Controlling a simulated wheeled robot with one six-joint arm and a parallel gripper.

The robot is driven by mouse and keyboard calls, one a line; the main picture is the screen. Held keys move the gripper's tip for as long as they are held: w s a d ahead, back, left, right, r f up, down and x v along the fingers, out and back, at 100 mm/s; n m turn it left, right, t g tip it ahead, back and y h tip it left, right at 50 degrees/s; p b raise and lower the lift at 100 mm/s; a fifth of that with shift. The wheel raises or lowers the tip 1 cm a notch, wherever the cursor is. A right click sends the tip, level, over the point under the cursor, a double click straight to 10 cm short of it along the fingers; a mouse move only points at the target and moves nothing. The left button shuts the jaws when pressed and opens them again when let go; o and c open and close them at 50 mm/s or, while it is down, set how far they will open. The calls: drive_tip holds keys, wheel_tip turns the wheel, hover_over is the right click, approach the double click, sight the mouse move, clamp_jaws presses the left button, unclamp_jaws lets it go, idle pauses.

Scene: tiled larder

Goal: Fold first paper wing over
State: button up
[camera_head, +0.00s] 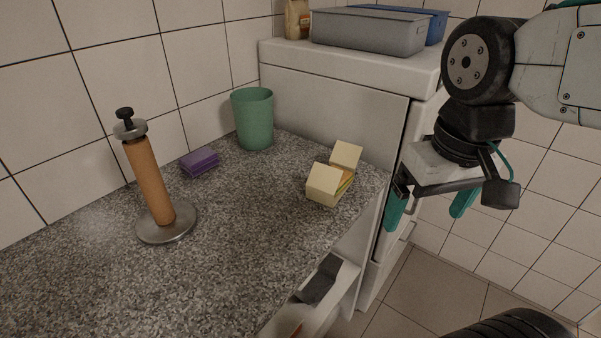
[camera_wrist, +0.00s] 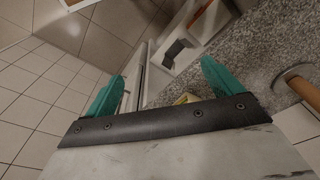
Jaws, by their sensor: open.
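A small package with pale cream paper wings (camera_head: 323,184) sits on the speckled counter near its right edge. One wing faces the front left and a second wing (camera_head: 346,156) stands up at the back right. Yellow-green and orange filling shows between them. In the wrist view only a small yellow bit of the package (camera_wrist: 184,99) shows above my gripper's dark bar; the rest is hidden. My gripper (camera_head: 430,208) has two teal fingers spread apart and empty. It hangs beyond the counter's right edge, to the right of the package and apart from it.
On the counter (camera_head: 240,240) stand a paper-roll holder (camera_head: 152,190), a purple sponge (camera_head: 200,161) and a green cup (camera_head: 254,118). A white cabinet (camera_head: 330,95) rises behind, with a grey bin (camera_head: 368,32) on top. An open drawer (camera_head: 325,295) juts out below the counter.

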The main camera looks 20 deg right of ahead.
drive_tip(key=w+a+r+m+g+y, duration=0.1)
drive_tip(key=w+r+m, duration=0.1)
drive_tip(key=w, duration=0.7)
drive_tip(key=m+g+y, duration=0.2)
drive_tip(key=m+g, duration=0.1)
drive_tip(key=m, duration=0.4)
hover_over(328, 167)
drive_tip(key=w+d, duration=0.2)
wheel_tip(328, 167, down, 8)
drive_tip(key=x, duration=0.7)
drive_tip(key=shift+s+a, duration=0.15)
drive_tip(key=shift+s, duration=0.05)
drive_tip(key=shift+c, duration=0.3)
